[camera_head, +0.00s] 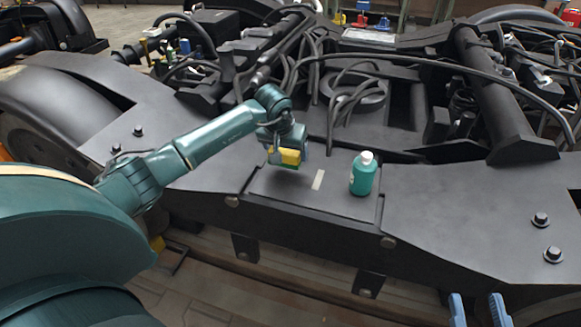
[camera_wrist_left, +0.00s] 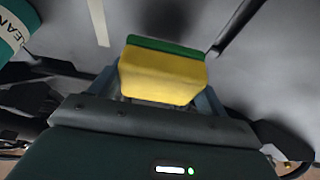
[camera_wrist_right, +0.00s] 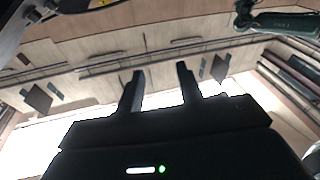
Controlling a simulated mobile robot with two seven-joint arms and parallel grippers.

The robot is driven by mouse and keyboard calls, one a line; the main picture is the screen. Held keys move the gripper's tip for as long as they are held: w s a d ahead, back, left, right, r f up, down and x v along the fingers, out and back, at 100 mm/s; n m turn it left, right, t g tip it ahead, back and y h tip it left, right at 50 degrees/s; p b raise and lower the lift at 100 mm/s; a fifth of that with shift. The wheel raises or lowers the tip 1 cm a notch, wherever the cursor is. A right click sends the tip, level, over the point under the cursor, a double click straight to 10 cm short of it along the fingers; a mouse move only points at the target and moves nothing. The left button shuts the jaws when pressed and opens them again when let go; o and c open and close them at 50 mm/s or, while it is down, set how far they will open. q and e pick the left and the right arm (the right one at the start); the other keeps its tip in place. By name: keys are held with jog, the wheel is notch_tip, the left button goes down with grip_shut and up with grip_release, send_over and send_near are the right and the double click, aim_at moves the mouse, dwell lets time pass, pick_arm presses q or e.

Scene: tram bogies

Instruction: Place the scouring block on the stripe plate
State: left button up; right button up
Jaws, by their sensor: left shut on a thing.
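The scouring block (camera_head: 289,156), yellow with a green layer, is in my left gripper (camera_head: 284,158). In the left wrist view the block (camera_wrist_left: 163,76) sits between the two fingers, its yellow side toward the camera. The stripe plate (camera_head: 285,189) is a dark flat plate with one pale stripe (camera_head: 318,180), on the front of the bogie frame. The block is over the plate's left part, left of the stripe; I cannot tell whether it touches. My right gripper (camera_head: 478,310) is open and empty at the bottom right, in front of the frame.
A green bottle with a white cap (camera_head: 362,175) stands on the plate, right of the stripe. It shows partly in the left wrist view (camera_wrist_left: 12,30). Cables and pipes (camera_head: 345,95) lie behind the plate. Bolts (camera_head: 540,219) stick up from the frame at the right.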

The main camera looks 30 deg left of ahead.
aim_at(286, 162)
pick_arm(q)
notch_tip(286, 162, down, 3)
jog(key=shift+f+b, duration=0.1)
jog(key=shift+b, duration=0.45)
jog(key=shift+f, duration=0.4)
pick_arm(e)
jog(key=shift+w+a+r, duration=0.1)
jog(key=shift+a, duration=0.05)
pick_arm(q)
jog(key=o, duration=1)
